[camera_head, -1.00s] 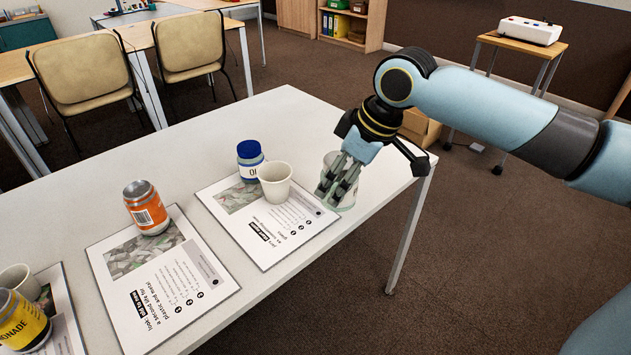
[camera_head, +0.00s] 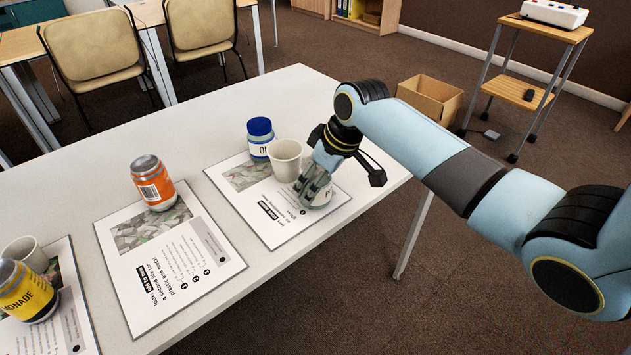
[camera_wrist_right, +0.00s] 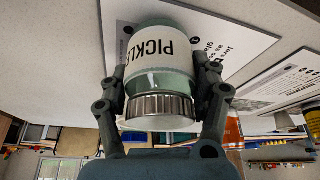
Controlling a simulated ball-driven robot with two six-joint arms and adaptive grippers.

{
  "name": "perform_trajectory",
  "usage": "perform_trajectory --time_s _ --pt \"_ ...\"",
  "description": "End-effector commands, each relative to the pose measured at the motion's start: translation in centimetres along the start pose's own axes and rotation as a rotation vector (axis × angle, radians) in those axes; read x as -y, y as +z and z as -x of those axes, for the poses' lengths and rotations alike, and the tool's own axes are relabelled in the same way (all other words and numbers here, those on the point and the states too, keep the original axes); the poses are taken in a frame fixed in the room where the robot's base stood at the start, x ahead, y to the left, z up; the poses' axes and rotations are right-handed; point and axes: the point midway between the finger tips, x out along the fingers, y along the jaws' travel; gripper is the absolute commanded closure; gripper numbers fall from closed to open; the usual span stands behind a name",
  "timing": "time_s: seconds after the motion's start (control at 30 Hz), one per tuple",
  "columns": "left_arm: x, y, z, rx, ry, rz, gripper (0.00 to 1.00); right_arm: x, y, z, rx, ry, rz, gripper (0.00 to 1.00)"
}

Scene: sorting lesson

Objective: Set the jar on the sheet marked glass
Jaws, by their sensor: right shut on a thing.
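The pickle jar (camera_head: 322,200) is clear glass with a white label and a silver lid. It also shows in the right wrist view (camera_wrist_right: 152,52), with its lid toward my palm. My right gripper (camera_head: 314,192) is shut around its sides. The jar is at the right part of the rightmost sheet (camera_head: 284,226), whose small print appears to read "glass". I cannot tell whether its base touches the sheet. The fingers hide much of the jar in the head view. My left gripper is not in view.
A white cup (camera_head: 286,162) stands close to the left of my right gripper, with a blue-lidded container (camera_head: 260,138) behind it. An orange can (camera_head: 153,185) stands on the middle sheet (camera_head: 205,275). A yellow can (camera_head: 26,292) and another cup (camera_head: 30,253) are at far left.

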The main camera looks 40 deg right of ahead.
Motion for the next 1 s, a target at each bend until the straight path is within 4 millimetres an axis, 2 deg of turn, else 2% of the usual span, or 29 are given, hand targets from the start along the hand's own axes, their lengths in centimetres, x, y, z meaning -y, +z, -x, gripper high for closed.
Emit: perform_trajectory --time_s 0.37,0.4,0.57,0.87,1.0 --pt "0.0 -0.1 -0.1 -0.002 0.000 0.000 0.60 0.0 0.2 -0.4 -0.001 0.001 0.001 0.75" --pt "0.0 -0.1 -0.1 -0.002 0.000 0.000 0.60 0.0 0.2 -0.4 -0.001 0.001 0.001 0.34" --pt "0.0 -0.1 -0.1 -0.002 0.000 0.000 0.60 0.0 0.2 -0.4 -0.001 0.001 0.001 0.14" --pt "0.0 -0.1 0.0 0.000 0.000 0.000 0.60 0.0 0.1 -0.3 -0.001 0.001 0.001 0.13" --pt "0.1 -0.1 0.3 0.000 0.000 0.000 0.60 -0.1 0.1 1.1 -0.002 0.003 0.002 0.13"
